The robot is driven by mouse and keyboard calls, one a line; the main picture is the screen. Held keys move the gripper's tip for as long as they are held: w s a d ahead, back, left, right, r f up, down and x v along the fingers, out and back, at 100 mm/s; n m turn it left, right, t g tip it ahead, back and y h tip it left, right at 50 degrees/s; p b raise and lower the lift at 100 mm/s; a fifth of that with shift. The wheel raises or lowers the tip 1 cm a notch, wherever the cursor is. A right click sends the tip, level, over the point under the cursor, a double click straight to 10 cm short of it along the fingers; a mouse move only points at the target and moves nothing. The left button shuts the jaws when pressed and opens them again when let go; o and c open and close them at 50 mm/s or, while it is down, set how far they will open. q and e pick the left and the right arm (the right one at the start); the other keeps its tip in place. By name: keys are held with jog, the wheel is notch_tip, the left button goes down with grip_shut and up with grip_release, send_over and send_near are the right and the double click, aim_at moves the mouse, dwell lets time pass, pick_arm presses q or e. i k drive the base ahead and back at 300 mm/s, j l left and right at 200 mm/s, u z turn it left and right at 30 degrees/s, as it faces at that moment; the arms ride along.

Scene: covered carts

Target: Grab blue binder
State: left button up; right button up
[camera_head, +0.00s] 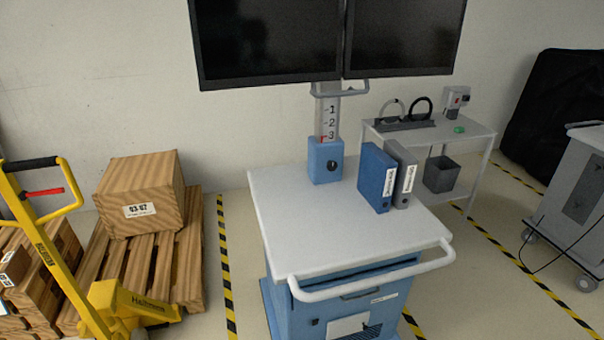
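A blue binder (374,178) stands upright on the white top of a blue cart (295,240), toward its right side. Its spine with a white label faces the front right. A grey binder (403,178) stands upright right beside it on the right; I cannot tell if the two touch. Neither of my grippers shows in the head view.
Two dark monitors (268,42) on a post rise behind the cart top, above a blue box (325,161). A white handle rail (375,279) runs along the cart's front. A yellow pallet jack (60,262) and a wooden crate (140,190) stand left. The cart top's front is clear.

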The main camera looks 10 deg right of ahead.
aim_at(378, 171)
jog(key=l+u, duration=0.25)
jog(key=u, duration=0.15)
jog(key=l+u, duration=0.25)
jog(key=u, duration=0.2)
jog(key=l+u, duration=0.65)
jog(key=k+l+u, duration=0.25)
jog(key=l+u, duration=0.25)
jog(key=k+l+u, duration=0.15)
jog(key=k+l, duration=0.15)
jog(key=l, duration=0.2)
jog(key=k+l+u, duration=0.15)
jog(key=k+l, duration=0.2)
jog(key=l, duration=0.1)
